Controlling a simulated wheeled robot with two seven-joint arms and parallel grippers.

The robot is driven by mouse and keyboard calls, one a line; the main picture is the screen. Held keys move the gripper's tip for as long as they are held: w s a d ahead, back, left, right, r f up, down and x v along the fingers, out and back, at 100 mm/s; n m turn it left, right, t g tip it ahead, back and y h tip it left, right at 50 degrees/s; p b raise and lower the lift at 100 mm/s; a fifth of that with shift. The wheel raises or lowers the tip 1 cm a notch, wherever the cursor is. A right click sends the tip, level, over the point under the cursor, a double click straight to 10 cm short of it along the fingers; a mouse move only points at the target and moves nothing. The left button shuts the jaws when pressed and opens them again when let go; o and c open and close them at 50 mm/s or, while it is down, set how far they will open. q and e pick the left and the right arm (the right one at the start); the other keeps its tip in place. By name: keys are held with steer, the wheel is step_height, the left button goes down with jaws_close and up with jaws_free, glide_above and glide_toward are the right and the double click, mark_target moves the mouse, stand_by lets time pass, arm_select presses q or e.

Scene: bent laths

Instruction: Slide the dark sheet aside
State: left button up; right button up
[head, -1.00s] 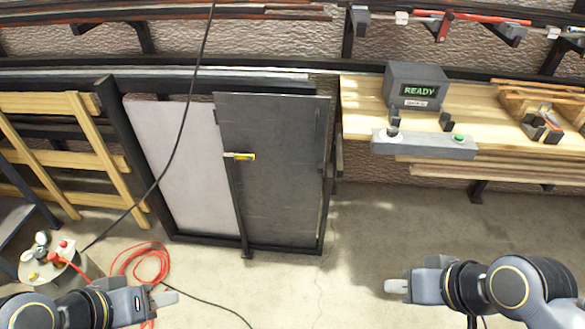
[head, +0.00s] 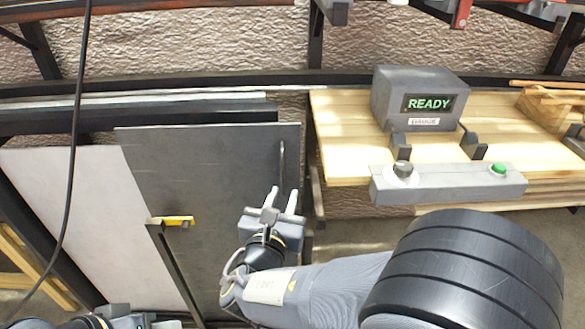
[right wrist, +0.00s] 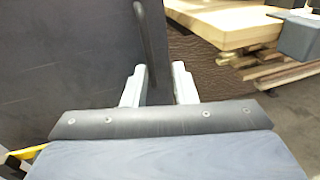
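The dark sheet (head: 215,185) stands upright in a black rack, in front of a pale sheet (head: 85,200). A thin upright handle (head: 282,165) is near its right edge. In the right wrist view the dark sheet (right wrist: 60,70) fills the left, and the handle (right wrist: 144,45) shows ahead of the open fingers (right wrist: 156,85). My left gripper (head: 145,322) is at the bottom edge, mostly cut off.
A yellow catch (head: 175,220) on a black post (head: 172,260) is in front of the dark sheet. To the right is a wooden bench (head: 345,130) with a grey READY box (head: 420,95) and a button bar (head: 450,183). A black cable (head: 75,130) hangs at left.

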mark_target(283, 175)
steer(key=shift+n+t+y, duration=0.3)
steer(key=shift+n+y, duration=0.1)
steer(key=shift+n, duration=0.1)
steer(key=w, duration=0.7)
steer(key=shift+w+r+b, duration=0.1)
steer(key=shift+w+b, duration=0.3)
steer(key=shift+d, duration=0.1)
jaws_close()
